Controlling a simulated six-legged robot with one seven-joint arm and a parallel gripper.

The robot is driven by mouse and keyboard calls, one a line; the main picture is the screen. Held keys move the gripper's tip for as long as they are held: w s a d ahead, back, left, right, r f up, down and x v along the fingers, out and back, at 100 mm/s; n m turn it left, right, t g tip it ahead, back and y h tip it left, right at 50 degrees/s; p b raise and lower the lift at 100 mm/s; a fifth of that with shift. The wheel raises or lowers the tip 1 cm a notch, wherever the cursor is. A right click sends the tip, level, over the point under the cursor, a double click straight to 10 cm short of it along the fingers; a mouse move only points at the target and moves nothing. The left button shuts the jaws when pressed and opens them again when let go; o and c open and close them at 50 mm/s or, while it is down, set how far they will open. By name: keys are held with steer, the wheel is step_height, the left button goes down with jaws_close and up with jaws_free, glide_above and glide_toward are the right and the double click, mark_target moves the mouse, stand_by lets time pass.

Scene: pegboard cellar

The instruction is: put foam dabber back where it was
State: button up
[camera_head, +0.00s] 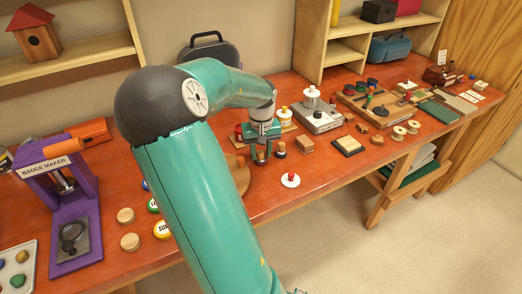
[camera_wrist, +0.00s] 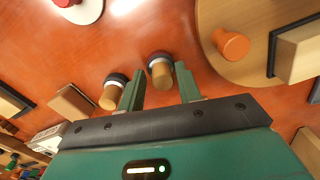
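Two foam dabbers with tan wooden handles and dark round ends stand close together on the orange-red bench. In the wrist view one dabber (camera_wrist: 161,75) is between the fingers of my gripper (camera_wrist: 160,76), with narrow gaps seen on both sides. The other dabber (camera_wrist: 110,96) is just outside the left finger. In the head view my gripper (camera_head: 262,142) points down over the bench around the first dabber (camera_head: 261,156). The second dabber (camera_head: 281,150) stands to its right. My gripper looks open. Which dabber the task means cannot be told.
A white disc with a red knob (camera_head: 291,180) lies near the front edge. A round wooden board (camera_wrist: 213,30) with an orange knob is close on the right in the wrist view. A wooden block (camera_head: 304,145) and a framed pad (camera_head: 348,145) lie to the right.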

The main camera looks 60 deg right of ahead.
mark_target(261, 151)
steer(key=shift+o, duration=0.4)
steer(key=shift+r, duration=0.3)
step_height(261, 151, up, 12)
steer(key=w+a+r+n+t+y, duration=0.1)
steer(key=w+a+n, duration=0.15)
steer(key=a, duration=0.85)
steer(key=w+a+n+t, duration=0.2)
steer(key=w+a, duration=0.2)
steer(key=a, duration=0.7)
steer(key=s+a+n+t, duration=0.1)
steer(key=s+a+n, duration=0.1)
steer(key=a, duration=0.8)
steer(key=s+a+r+n+t+h, duration=0.1)
steer(key=s+a, duration=0.3)
steer(key=a, duration=0.5)
steer(key=shift+s+a+n+t, duration=0.3)
steer(key=shift+s+a+n, duration=0.1)
steer(key=shift+n, duration=0.25)
steer(key=shift+d+r, duration=0.1)
